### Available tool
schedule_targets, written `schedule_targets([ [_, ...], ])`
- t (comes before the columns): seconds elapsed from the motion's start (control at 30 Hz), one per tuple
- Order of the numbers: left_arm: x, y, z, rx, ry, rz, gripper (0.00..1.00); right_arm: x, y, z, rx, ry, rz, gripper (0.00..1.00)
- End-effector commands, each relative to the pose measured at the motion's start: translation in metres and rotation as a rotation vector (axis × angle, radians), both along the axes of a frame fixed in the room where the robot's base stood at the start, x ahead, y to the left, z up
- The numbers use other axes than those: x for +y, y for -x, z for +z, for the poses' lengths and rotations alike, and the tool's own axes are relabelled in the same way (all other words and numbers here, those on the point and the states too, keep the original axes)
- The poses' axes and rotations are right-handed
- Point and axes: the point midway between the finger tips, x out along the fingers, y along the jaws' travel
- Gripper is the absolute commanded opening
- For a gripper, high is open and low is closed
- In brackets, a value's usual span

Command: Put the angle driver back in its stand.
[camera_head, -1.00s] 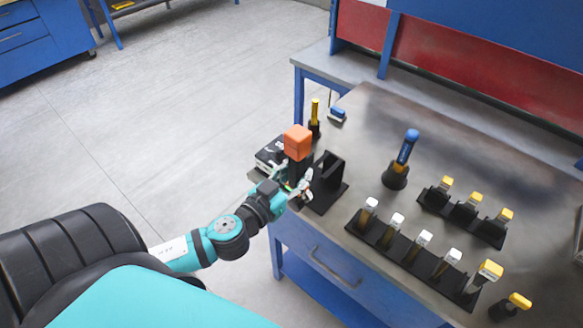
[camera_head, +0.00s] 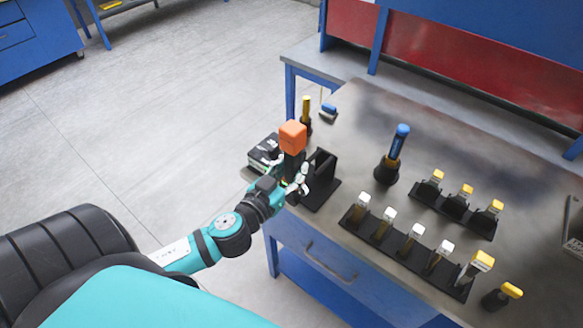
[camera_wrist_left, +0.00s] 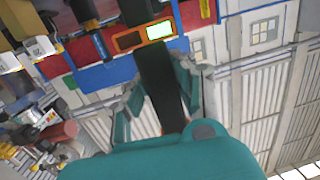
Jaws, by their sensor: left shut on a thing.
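The angle driver (camera_head: 292,137) has an orange block at its top and a dark body below. My left gripper (camera_head: 292,181) is shut on its body and holds it upright at the table's near left corner. The black stand (camera_head: 322,167), with upright plates on a flat base, is just right of the driver; I cannot tell whether they touch. In the left wrist view the driver's dark body (camera_wrist_left: 163,80) runs between the fingers, with an orange-framed lit panel above. My right gripper is not in view.
A yellow-handled tool (camera_head: 306,110) and a blue-handled driver (camera_head: 398,143) stand on the table. Racks (camera_head: 405,247) of white- and yellow-topped pieces are at right. The table's middle back is bare.

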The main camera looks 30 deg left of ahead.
Motion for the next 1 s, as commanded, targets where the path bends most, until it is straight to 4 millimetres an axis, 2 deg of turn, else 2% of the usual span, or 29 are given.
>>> schedule_targets([
  [0.03,0.0,-0.002,0.005,-0.009,-0.001,-0.001,0.0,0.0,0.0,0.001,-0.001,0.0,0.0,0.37],
  [1.0,-0.002,-0.027,0.004,-0.009,-0.001,-0.001,0.0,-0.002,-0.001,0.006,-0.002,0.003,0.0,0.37],
])
